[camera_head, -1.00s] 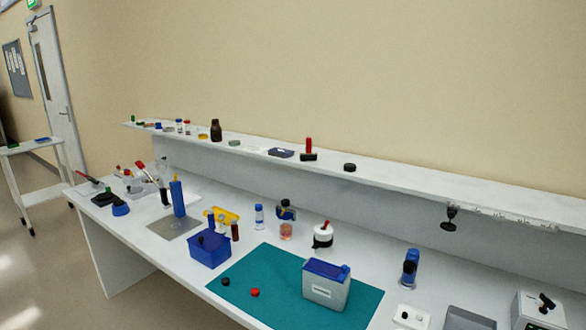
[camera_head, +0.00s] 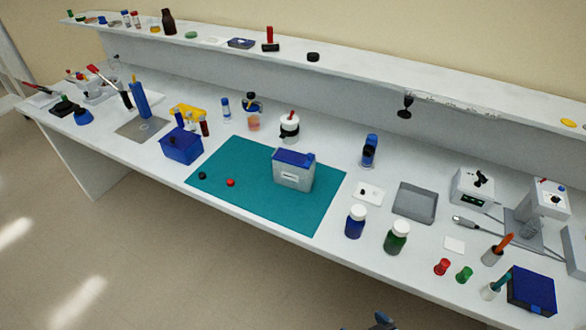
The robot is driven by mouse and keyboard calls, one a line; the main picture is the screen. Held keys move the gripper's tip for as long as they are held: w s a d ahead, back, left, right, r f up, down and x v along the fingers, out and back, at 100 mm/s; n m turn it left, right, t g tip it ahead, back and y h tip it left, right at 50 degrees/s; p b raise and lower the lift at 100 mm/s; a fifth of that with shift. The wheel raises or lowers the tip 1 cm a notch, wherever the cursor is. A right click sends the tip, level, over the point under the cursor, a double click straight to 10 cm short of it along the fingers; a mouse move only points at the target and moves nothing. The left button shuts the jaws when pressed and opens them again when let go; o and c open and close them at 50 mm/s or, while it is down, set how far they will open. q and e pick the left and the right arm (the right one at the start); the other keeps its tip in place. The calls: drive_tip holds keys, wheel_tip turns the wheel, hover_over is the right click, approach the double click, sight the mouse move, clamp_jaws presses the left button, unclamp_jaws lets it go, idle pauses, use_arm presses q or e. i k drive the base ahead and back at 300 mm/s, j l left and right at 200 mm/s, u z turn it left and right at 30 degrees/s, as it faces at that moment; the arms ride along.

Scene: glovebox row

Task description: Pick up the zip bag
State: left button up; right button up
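I cannot pick out the zip bag for certain. A flat whitish piece (camera_head: 213,41) lies on the raised shelf, and a small flat white square (camera_head: 454,245) lies on the bench at the right; both are too small to identify. A dark and blue tip, likely part of my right gripper (camera_head: 383,321), shows at the bottom edge, in front of the bench and well apart from both pieces. Its fingers cannot be made out. My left gripper is not in view.
Blue (camera_head: 355,222) and green (camera_head: 396,238) bottles, a grey tray (camera_head: 415,203) and a dark blue box (camera_head: 531,291) crowd the right side. The shelf (camera_head: 360,70) runs along the back.

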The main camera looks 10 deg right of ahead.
sight(288, 170)
drive_tip(key=i+j+z, duration=0.25)
drive_tip(key=j+z, duration=0.25)
drive_tip(key=j, duration=0.2)
drive_tip(key=i+j+z, duration=0.3)
drive_tip(key=j, duration=0.15)
drive_tip(key=k, duration=0.1)
